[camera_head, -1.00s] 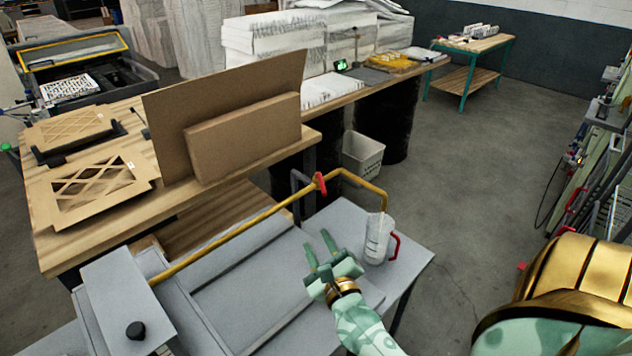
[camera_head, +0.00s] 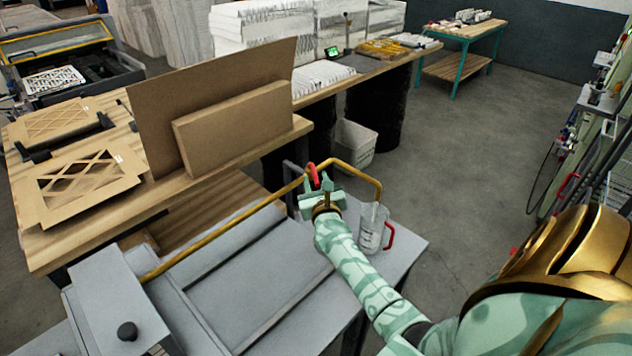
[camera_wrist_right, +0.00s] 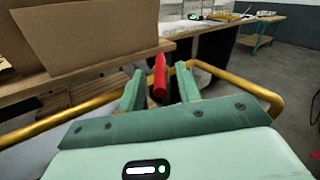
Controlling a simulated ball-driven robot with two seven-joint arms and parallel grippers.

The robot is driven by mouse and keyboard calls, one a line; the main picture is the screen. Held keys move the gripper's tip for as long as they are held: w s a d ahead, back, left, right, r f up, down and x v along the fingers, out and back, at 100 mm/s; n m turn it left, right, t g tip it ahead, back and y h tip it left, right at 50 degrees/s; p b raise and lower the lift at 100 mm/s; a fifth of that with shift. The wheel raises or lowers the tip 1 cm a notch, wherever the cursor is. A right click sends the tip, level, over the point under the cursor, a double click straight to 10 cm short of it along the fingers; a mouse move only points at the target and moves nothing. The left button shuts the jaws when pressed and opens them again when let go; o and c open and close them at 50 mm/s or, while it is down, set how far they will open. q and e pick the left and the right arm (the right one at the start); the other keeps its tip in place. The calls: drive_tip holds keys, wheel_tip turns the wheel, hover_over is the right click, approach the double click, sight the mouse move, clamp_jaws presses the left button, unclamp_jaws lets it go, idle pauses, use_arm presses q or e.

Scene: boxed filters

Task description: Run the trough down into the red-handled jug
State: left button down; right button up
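A grey trough (camera_head: 262,286) lies low at the front centre in the head view. A brass-coloured pipe (camera_head: 215,243) runs over it, and its far end bends down at a clear jug (camera_head: 370,228) with a red handle (camera_head: 390,237). A red valve lever (camera_head: 314,177) sits on the pipe; it also shows in the right wrist view (camera_wrist_right: 159,76). My right gripper (camera_head: 320,192) is open at the lever. In the right wrist view its fingers (camera_wrist_right: 160,88) stand either side of the lever, with gaps visible. Contact cannot be told. My left gripper is out of view.
A wooden bench (camera_head: 165,200) with cardboard boards (camera_head: 232,130) and filter frames stands behind and left. A white bin (camera_head: 354,147) stands on the floor beyond the jug. Open floor lies to the right.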

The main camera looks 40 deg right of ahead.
drive_tip(key=shift+w+d, duration=0.25)
drive_tip(key=shift+w, duration=0.15)
clamp_jaws()
drive_tip(key=shift+s+d, duration=0.1)
drive_tip(key=shift+s+d+f+n+t+y+b, duration=0.15)
drive_tip(key=shift+d+n+t+y+b, duration=0.3)
drive_tip(key=shift+d+n+y+b, duration=1.1)
drive_tip(key=shift+s+d+r+n+t+y+b, duration=0.1)
drive_tip(key=shift+s+d+n+t+y+b, duration=0.55)
drive_tip(key=shift+y+b, duration=1.75)
drive_tip(key=shift+w+d+f+n+t+y+b, duration=0.15)
drive_tip(key=shift+d+n+y+b, duration=0.45)
drive_tip(key=shift+n+y+b, duration=1.35)
drive_tip(key=shift+r+m+h+b, duration=0.15)
drive_tip(key=shift+m+h+b, duration=0.2)
drive_tip(key=shift+m+h, duration=0.1)
